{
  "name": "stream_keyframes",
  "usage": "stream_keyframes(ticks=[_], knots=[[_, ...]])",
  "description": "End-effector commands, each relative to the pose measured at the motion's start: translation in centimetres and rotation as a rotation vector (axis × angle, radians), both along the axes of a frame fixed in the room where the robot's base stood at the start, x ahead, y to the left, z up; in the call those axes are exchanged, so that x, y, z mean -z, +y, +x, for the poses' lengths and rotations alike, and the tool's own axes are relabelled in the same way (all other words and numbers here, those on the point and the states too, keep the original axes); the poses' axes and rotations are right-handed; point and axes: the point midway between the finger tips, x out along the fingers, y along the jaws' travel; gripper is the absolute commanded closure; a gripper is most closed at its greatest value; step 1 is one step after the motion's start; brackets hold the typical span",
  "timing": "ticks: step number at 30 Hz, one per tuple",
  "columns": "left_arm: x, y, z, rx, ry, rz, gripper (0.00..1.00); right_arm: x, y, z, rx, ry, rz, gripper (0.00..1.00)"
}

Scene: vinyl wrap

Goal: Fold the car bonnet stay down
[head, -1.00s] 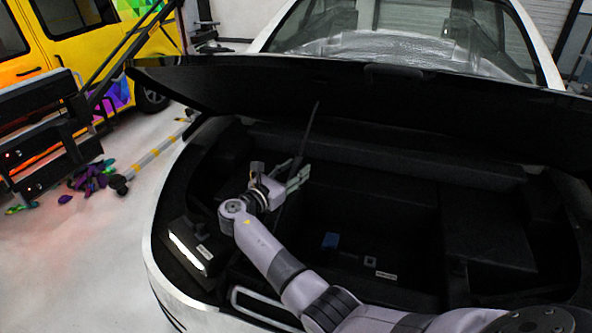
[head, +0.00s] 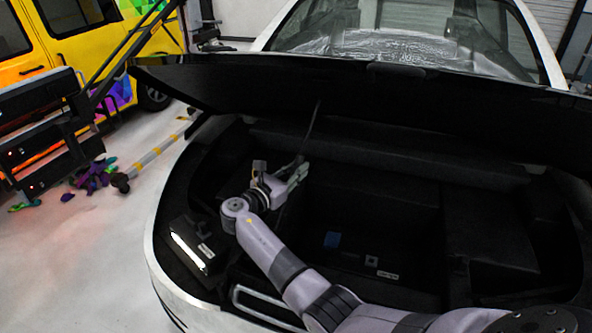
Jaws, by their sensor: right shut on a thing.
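The car bonnet (head: 400,97) is a wide dark panel, raised over the open front bay of the white car. The bonnet stay (head: 312,130) is a thin dark rod that rises at a tilt from my right gripper towards the bonnet's underside. My right gripper (head: 297,171) is at the left part of the bay, shut around the lower part of the stay. The stay's foot is hidden behind the gripper. The stay's top end lies against the dark bonnet, and I cannot tell if they touch. My left gripper is not in view.
A yellow van (head: 60,50) and a dark rack (head: 40,130) stand left, with coloured scraps (head: 95,175) on the floor.

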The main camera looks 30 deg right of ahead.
Motion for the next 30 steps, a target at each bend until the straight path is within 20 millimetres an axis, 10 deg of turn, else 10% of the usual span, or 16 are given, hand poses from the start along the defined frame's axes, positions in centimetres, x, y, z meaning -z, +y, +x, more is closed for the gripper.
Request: stream_keyframes(ticks=[11, 30], knots=[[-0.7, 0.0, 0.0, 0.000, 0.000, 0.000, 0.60, 0.1, -0.7, -0.9, 0.012, -0.025, 0.021, 1.00], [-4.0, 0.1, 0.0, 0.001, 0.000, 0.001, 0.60, 5.5, -6.6, -10.6, 0.146, -0.328, 0.282, 1.00]])
